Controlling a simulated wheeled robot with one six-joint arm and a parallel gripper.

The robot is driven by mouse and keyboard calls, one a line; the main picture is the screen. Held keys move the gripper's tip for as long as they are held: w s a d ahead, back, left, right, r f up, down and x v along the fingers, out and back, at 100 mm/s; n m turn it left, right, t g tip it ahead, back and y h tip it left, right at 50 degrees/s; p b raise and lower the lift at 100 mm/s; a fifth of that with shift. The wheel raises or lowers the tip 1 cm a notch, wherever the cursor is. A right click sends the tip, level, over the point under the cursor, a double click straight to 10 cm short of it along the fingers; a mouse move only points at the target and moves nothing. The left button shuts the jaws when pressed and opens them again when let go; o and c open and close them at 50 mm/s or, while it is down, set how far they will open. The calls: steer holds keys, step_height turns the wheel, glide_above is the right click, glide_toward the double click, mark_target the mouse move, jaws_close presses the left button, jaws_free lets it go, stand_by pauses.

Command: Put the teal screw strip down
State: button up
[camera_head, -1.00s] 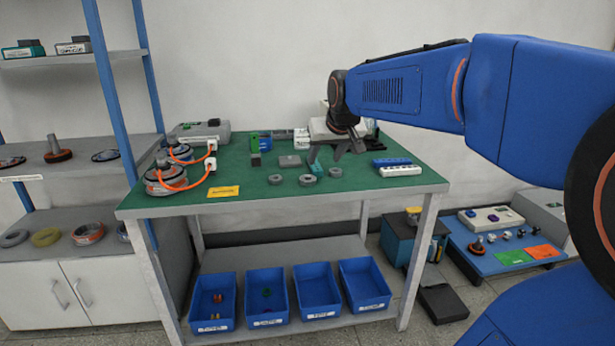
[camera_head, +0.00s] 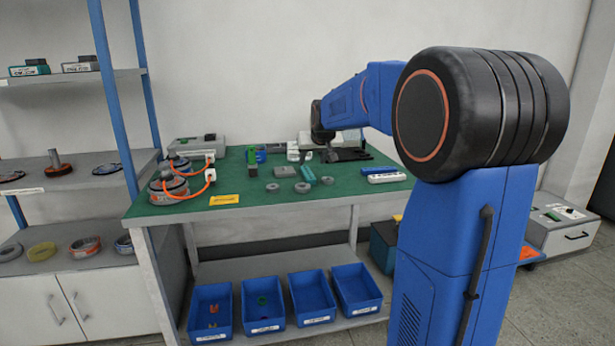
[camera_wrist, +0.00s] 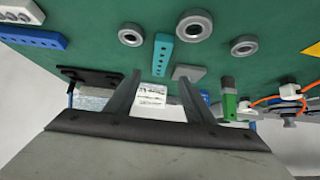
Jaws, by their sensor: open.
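The teal screw strip (camera_head: 308,174) lies flat on the green top of the workbench (camera_head: 160,211), among the grey rings and apart from my gripper. In the wrist view the teal screw strip (camera_wrist: 162,54) shows whole, with holes along its length, ahead of the gap between my fingers. My gripper (camera_wrist: 160,80) is open, with nothing between its two fingers. In the head view my gripper (camera_head: 318,157) is over the bench, behind the strip; its fingertips are small and partly unclear there.
Grey rings (camera_head: 302,187) and a grey block (camera_head: 284,172) lie close to the strip. A white strip (camera_head: 386,177) is at the right, a green part (camera_head: 252,157) behind. Motors with orange cables (camera_head: 168,187) stand at the left. Blue bins (camera_head: 311,297) sit on the lower shelf.

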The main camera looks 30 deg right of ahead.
mark_target(308, 172)
steer(key=shift+x, duration=4.6)
steer(key=shift+f, duration=0.1)
jaws_close()
step_height(308, 172, up, 10)
